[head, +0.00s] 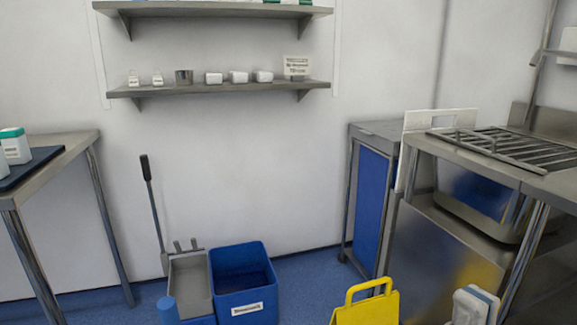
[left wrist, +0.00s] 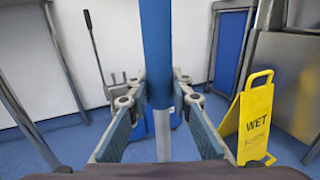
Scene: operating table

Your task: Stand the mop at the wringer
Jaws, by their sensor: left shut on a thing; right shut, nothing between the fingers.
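The mop's blue pole (left wrist: 156,50) stands upright in the left wrist view, with a grey part below. My left gripper (left wrist: 157,100) is shut on it. The mop head is hidden. In the head view, the grey wringer (head: 190,284) has a tall lever with a black grip and sits left of the blue bucket (head: 245,285). My right gripper (head: 472,306) is at the bottom right, shut and empty. My left gripper is not visible in the head view.
A yellow wet-floor sign (left wrist: 257,118) stands right of the pole; it also shows in the head view (head: 368,307). A steel table (head: 75,152) is at left, a steel counter (head: 520,180) at right.

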